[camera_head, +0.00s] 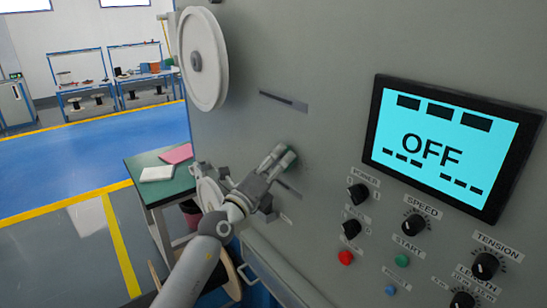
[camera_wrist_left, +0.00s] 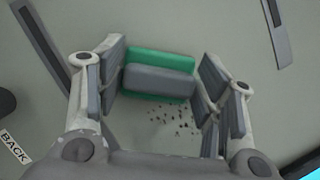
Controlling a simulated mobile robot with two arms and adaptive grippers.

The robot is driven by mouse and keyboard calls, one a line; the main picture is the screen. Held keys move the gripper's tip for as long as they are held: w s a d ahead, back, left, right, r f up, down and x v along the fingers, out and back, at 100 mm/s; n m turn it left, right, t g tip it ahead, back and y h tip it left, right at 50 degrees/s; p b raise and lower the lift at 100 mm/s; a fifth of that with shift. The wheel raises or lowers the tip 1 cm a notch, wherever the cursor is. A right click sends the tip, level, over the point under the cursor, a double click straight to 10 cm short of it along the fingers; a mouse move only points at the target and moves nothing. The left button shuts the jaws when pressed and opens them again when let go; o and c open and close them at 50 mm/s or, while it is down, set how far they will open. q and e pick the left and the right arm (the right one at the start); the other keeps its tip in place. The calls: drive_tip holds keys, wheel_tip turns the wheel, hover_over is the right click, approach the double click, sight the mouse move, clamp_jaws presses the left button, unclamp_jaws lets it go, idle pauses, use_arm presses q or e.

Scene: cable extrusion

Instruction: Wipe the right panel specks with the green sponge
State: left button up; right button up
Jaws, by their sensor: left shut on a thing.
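My left gripper (camera_head: 277,160) is at the grey machine panel (camera_head: 330,150), left of the knobs. It is shut on the green sponge (camera_head: 290,157), which shows only as a small green edge beyond the fingers. In the left wrist view the sponge (camera_wrist_left: 160,58) has a grey block on its green pad and sits between the finger pads of the gripper (camera_wrist_left: 160,82). It is at or very close to the panel; contact is not clear. A patch of dark specks (camera_wrist_left: 175,121) is on the panel just below the sponge. I cannot make out specks in the head view. My right gripper is not in view.
A screen reading OFF (camera_head: 441,149) is right of the gripper, with knobs and a red button (camera_head: 346,257) below it. A slot (camera_head: 284,101) is above the gripper. A large white reel (camera_head: 203,59) is at upper left. A small green table (camera_head: 144,188) stands left.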

sight(294, 163)
use_arm(q)
drive_tip(key=shift+s+d+r+p, duration=0.25)
drive_tip(key=shift+s+d+p, duration=0.15)
drive_tip(key=shift+s+p, duration=0.25)
drive_tip(key=shift+s+d+f+p, duration=0.2)
drive_tip(key=shift+s+d+p, duration=0.8)
drive_tip(key=shift+s+p, duration=0.15)
drive_tip(key=shift+s+d, duration=0.4)
drive_tip(key=shift+s, duration=0.25)
drive_tip(key=shift+s+d, duration=0.55)
drive_tip(key=shift+s, duration=0.15)
drive_tip(key=shift+s+d, duration=0.3)
drive_tip(key=shift+s, duration=0.15)
drive_tip(key=shift+d, duration=0.25)
drive_tip(key=shift+w+a+r+b, duration=0.1)
drive_tip(key=shift+w+a+b, duration=0.35)
drive_tip(key=shift+w+a, duration=0.8)
drive_tip(key=shift+c, duration=0.4)
drive_tip(key=shift+w+a+b, duration=0.25)
drive_tip(key=shift+w+a, duration=0.2)
drive_tip(key=shift+w, duration=0.3)
drive_tip(key=shift+w+a+b, duration=0.25)
drive_tip(key=shift+w+a, duration=0.2)
drive_tip(key=shift+w, duration=0.25)
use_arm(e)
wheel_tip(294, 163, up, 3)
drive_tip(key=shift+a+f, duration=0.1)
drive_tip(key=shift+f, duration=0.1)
